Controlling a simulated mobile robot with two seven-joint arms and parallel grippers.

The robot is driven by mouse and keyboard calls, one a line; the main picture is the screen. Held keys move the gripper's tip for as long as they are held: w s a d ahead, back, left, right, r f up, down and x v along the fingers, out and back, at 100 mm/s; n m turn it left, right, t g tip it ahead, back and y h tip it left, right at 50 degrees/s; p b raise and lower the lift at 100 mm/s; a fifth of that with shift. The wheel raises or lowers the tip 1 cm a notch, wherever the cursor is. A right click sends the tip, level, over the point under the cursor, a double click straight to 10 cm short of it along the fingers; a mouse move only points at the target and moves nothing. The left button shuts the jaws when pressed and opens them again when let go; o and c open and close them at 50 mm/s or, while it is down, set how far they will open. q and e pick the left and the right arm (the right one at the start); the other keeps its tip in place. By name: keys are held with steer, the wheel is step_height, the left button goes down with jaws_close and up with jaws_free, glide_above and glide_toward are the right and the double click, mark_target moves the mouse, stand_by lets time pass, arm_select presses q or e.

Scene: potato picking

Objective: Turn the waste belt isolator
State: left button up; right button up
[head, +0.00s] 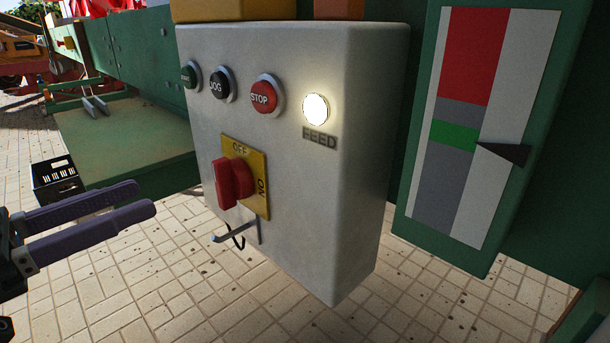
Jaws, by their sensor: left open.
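The isolator is a red rotary knob (226,184) on a yellow plate (257,168) marked OFF at the top and ON at the right side. The knob's grip stands about upright, in line with OFF. The plate is on the front of a pale grey control box (330,215). My left gripper (146,198) is at the left, its two purple-grey fingers pointing right toward the knob. It is open and empty, with a clear gap between its tips and the knob. My right gripper is not in view.
Above the knob are a green button (189,75), a black JOG button (221,83), a red STOP button (265,96) and a lit FEED lamp (315,108). A metal hook (236,232) sticks out below the plate. A gauge panel (468,125) is at right, a black crate (56,181) at left.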

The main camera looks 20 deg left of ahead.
mark_target(214, 169)
arm_select(q)
steer(key=b+x, duration=0.3)
steer(key=x, duration=0.6)
steer(key=shift+w+d+r+b, duration=0.1)
steer(key=shift+w+d+b, duration=0.05)
steer(key=shift+b, duration=0.2)
steer(key=shift+c, duration=0.3)
jaws_close()
